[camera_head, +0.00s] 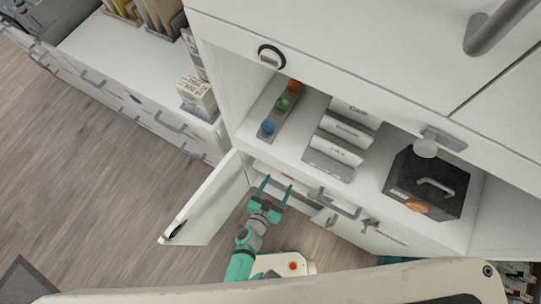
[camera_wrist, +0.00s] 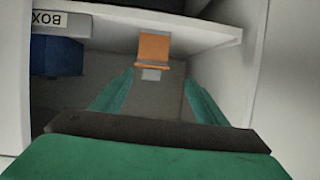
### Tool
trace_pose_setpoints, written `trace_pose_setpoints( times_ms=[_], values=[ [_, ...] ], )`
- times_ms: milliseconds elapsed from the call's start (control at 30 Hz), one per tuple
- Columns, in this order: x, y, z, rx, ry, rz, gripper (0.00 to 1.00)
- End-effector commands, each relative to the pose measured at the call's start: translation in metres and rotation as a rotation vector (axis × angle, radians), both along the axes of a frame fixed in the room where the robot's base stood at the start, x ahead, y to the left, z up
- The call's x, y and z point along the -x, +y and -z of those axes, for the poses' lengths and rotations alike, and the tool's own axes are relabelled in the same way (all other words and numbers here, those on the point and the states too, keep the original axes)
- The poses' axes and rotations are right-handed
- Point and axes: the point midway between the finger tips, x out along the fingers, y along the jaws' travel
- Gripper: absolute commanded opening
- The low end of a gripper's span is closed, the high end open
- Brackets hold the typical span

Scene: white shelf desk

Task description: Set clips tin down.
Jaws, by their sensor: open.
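My gripper (camera_head: 276,185) is open at the mouth of the cabinet compartment behind the open white door (camera_head: 206,206). In the wrist view its two teal fingers (camera_wrist: 160,92) stand apart, with nothing clearly held between them. Beyond the fingertips is an orange piece (camera_wrist: 154,46) at the shelf edge with a small grey piece (camera_wrist: 151,74) under it. I cannot tell which of these, if any, is the clips tin.
A white shelf panel (camera_wrist: 205,34) and side wall (camera_wrist: 235,75) close in around my gripper. The open shelf above holds labelled white blocks (camera_head: 338,147), a rack of coloured knobs (camera_head: 281,108) and a black box (camera_head: 426,183). The wooden floor (camera_head: 95,190) is clear at left.

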Motion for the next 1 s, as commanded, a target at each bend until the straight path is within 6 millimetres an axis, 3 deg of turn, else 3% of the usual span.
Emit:
trace_pose_setpoints(
  times_ms=[33,200,400,600,700,800,1000],
  values=[
    [0.016,0.015,-0.016,-0.003,-0.011,-0.031,0.67],
    [0.066,0.041,-0.084,-0.005,-0.056,-0.138,0.67],
    [0.119,0.051,-0.172,0.014,-0.087,-0.286,0.67],
    [0.149,0.051,-0.258,0.045,-0.107,-0.439,0.67],
    [0.155,0.052,-0.288,0.055,-0.113,-0.494,0.67],
    [0.158,0.052,-0.305,0.062,-0.117,-0.525,0.67],
    [0.158,0.052,-0.313,0.065,-0.119,-0.537,0.67]
  ],
)
